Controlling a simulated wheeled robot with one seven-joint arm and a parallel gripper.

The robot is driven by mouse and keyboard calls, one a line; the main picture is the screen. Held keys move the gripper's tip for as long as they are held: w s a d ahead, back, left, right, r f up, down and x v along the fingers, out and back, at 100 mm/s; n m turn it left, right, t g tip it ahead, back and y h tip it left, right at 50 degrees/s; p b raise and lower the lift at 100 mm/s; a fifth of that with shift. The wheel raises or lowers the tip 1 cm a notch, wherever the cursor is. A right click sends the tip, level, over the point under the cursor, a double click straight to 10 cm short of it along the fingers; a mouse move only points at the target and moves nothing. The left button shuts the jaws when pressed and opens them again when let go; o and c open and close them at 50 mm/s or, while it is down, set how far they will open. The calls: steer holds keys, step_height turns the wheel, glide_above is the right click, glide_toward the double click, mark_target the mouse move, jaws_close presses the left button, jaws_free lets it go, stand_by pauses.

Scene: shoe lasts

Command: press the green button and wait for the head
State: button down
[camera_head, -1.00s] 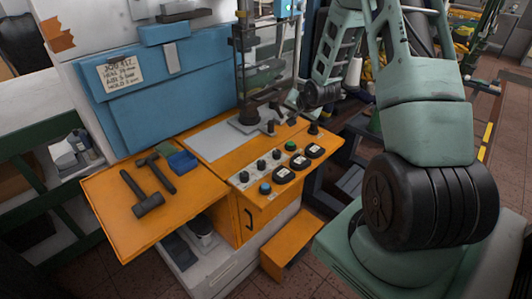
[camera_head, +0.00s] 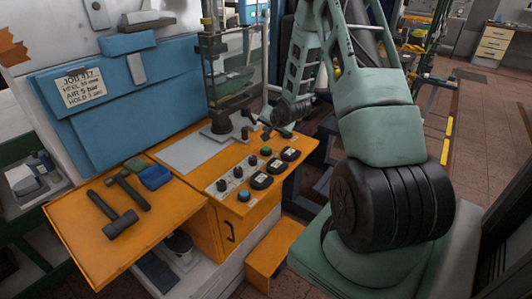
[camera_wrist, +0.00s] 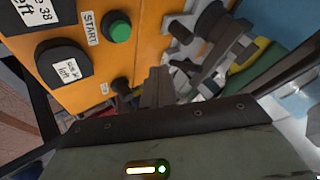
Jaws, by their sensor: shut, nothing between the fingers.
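The green button (camera_head: 266,151) is a small round button on the orange control panel (camera_head: 290,141) of the machine. In the wrist view the green button (camera_wrist: 119,30) stands beside a START label, uncovered. My gripper (camera_head: 267,133) is just above and behind the button in the head view. In the wrist view my gripper's dark fingers (camera_wrist: 158,82) are together and empty, off to the lower right of the button, apart from it. The press column (camera_head: 213,75) rises behind the panel above a base plate (camera_head: 221,132). I cannot clearly make out the head.
Several black labelled pads (camera_head: 262,181), black knobs (camera_head: 222,185) and a blue button (camera_head: 243,196) share the panel. A black knob (camera_wrist: 120,86) is near my fingers. Hammers (camera_head: 120,220) and a blue cloth (camera_head: 155,178) lie on the orange side shelf (camera_head: 75,245).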

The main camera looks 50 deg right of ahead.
mark_target(267, 150)
step_height(267, 150, down, 6)
steer(key=b, duration=0.3)
steer(key=shift+r+b, duration=0.1)
steer(key=shift+b, duration=0.2)
stand_by(1.6)
steer(key=shift+f+b, duration=0.3)
steer(key=shift+f, duration=0.1)
steer(key=shift+f+b, duration=0.35)
steer(key=shift+f, duration=0.15)
stand_by(0.6)
stand_by(0.3)
steer(key=shift+r+p, duration=0.75)
steer(key=shift+r, duration=0.2)
steer(key=shift+r+p, duration=1.95)
steer(key=shift+r, duration=0.6)
